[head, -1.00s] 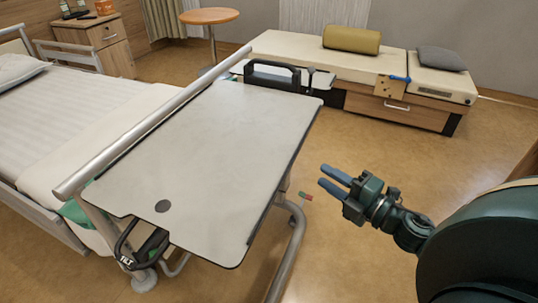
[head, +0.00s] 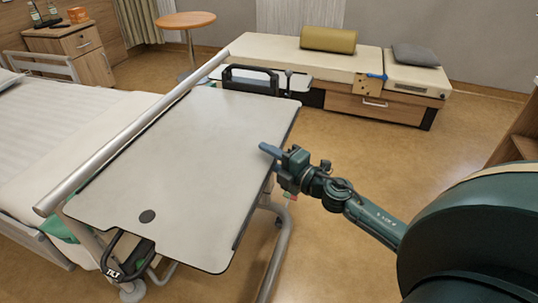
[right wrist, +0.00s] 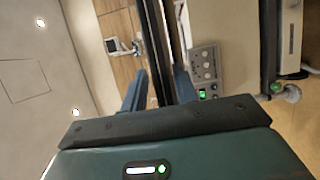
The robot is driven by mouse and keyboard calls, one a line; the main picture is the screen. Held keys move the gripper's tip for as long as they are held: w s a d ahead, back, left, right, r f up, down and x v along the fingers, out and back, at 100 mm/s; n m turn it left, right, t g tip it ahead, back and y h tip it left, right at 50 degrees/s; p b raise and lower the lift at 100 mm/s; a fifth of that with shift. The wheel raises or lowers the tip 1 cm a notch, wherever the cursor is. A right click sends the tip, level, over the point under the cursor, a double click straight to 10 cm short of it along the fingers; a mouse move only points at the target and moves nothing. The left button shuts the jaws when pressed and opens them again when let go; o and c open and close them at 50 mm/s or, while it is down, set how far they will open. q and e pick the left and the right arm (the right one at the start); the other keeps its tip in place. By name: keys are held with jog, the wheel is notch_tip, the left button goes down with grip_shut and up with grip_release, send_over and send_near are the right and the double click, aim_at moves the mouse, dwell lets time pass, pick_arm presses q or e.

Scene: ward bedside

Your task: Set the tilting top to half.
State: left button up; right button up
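The tilting top (head: 185,175) is a pale grey board with a dark edge, lying close to flat over the bed's side. A dark handle marked TILT (head: 112,270) sits under its near left corner. My right gripper (head: 266,150) is at the top's right edge. One blue finger shows above the board; the other is hidden in the head view. In the right wrist view the two fingers (right wrist: 160,88) stand apart, with a dark strip, apparently the board's edge, running between them. Contact cannot be told. My left gripper is not in view.
A silver rail (head: 130,135) runs along the top's left side. A black loop handle (head: 250,79) stands at its far end. The bed (head: 60,145) is at left, a bench with a bolster (head: 328,40) behind. The floor right of the table is clear.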

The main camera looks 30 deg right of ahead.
jog(key=shift+c, duration=0.2)
jog(key=c, duration=0.5)
jog(key=shift+r, duration=0.1)
grip_shut()
